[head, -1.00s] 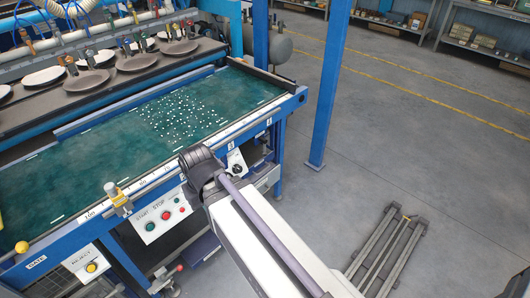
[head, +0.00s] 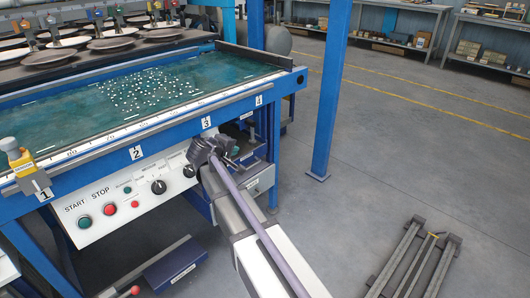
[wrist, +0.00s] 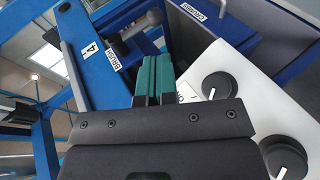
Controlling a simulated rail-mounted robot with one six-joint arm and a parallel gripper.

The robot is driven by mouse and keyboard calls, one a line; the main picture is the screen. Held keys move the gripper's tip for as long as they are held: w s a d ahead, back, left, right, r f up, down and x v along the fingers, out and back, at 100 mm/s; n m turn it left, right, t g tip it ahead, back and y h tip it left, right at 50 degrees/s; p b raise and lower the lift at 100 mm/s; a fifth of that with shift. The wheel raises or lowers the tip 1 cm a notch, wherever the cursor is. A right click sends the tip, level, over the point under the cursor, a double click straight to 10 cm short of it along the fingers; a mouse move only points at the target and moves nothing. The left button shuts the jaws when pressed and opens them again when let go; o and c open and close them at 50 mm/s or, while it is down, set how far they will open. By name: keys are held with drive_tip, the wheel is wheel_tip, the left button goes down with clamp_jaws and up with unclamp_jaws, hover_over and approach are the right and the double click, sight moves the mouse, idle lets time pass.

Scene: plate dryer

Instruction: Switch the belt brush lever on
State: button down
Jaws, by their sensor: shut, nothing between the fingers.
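My gripper (wrist: 153,80) is shut with nothing between its green fingers, which point up the wrist view. Beyond the fingertips is a blue panel with a white BRUSH label (wrist: 112,57) and a number 4 plate (wrist: 88,50). Beside the label is a dark lever (wrist: 124,44) with a rounded end; its on or off position is hard to tell. The fingertips look close to it, but I cannot tell whether they touch. In the head view my gripper (head: 228,154) is under the table rail, between plates 3 and 4. The lever is not clear in that view.
A white control panel (head: 130,203) with START and STOP buttons and dark rotary knobs (wrist: 219,86) lies beside my gripper. The blue rail (head: 140,150) runs above it. A blue post (head: 328,90) stands to the right, with open floor beyond.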

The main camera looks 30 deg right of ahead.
sight(252, 143)
drive_tip(key=shift+w+a+r+n+t, duration=0.2)
drive_tip(key=shift+w+r+n+t, duration=0.1)
drive_tip(key=shift+r+t, duration=0.25)
drive_tip(key=shift+f, duration=0.1)
drive_tip(key=b+x, duration=0.6)
drive_tip(key=x, duration=0.7)
drive_tip(key=shift+d+f, duration=0.1)
drive_tip(key=shift+d, duration=0.1)
drive_tip(key=shift+w+d, duration=0.15)
drive_tip(key=shift+d, duration=0.15)
